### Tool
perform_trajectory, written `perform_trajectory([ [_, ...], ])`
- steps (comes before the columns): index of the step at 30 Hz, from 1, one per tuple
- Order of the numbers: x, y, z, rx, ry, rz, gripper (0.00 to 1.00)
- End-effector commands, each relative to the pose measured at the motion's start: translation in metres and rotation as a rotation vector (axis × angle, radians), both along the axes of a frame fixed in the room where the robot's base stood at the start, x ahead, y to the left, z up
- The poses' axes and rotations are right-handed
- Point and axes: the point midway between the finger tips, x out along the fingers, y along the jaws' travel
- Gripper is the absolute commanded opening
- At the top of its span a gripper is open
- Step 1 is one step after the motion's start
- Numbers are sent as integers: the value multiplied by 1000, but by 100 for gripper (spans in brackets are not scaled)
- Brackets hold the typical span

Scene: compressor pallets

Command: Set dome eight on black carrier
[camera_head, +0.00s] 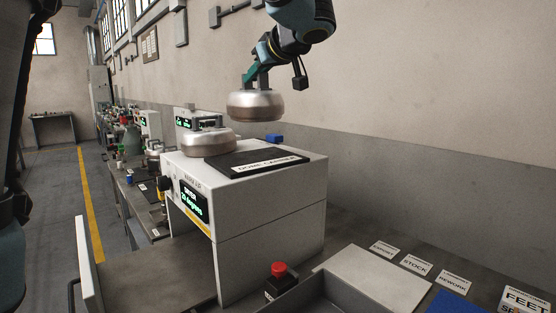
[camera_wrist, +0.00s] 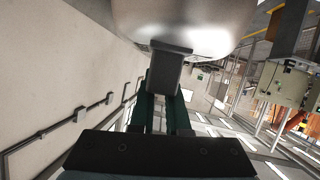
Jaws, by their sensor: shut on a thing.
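My gripper (camera_head: 258,82) is shut on a shiny metal dome (camera_head: 256,106) and holds it in the air above the black carrier (camera_head: 238,171). There is a clear gap between the dome and the carrier. The held dome also fills the top of the wrist view (camera_wrist: 185,18), with a gripper finger against it. The black carrier is a flat plate labelled "DOME CARRIER" on top of a white machine. A second metal dome (camera_head: 207,142) rests at the left on the machine top, beside the carrier. No number is readable on either dome.
The white machine (camera_head: 270,215) has a green-lit display on its front. A red button (camera_head: 278,270) and a grey tray (camera_head: 330,295) stand in front. Label cards (camera_head: 417,265) lie on the bench at right. A small blue object (camera_head: 274,138) lies behind the carrier. The wall is behind.

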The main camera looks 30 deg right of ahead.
Motion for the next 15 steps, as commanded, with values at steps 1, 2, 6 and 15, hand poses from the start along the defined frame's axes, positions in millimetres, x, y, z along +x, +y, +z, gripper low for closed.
perform_trajectory([
  [1, 0, 3, 0, -1, -4, 2, 0],
  [2, 0, 5, -1, 2, -3, 2, 0],
  [6, -2, 17, -2, 22, 0, 1, 0],
  [15, -5, 29, -18, 53, 10, -1, 0],
])
